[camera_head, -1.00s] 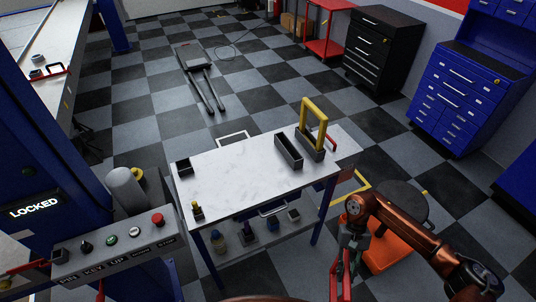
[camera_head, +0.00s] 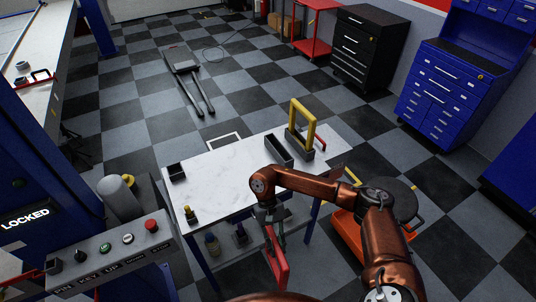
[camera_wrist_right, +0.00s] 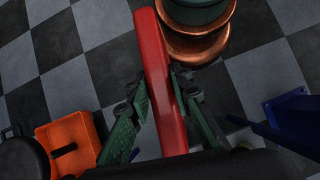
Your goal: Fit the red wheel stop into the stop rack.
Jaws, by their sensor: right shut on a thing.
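The red wheel stop (camera_head: 277,262) is a red bar-like frame hanging from my right gripper (camera_head: 270,225), in front of the white-topped cart and below its top. In the right wrist view, the two green fingers of my right gripper (camera_wrist_right: 168,105) close on both sides of the red stop (camera_wrist_right: 160,70). The stop rack looks like the dark open slot (camera_head: 278,150) at the right end of the cart top; it shows empty. Next to it, a yellow frame (camera_head: 291,125) stands upright in a second dark holder (camera_head: 306,151). My left gripper is not in view.
The cart top (camera_head: 222,174) is mostly bare, with a small dark box (camera_head: 176,172) and a yellow-tipped item (camera_head: 190,214) at its left. A control panel (camera_head: 115,262) is at lower left. An orange bin (camera_head: 348,231) and a dark round stool (camera_head: 390,198) stand right of the cart.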

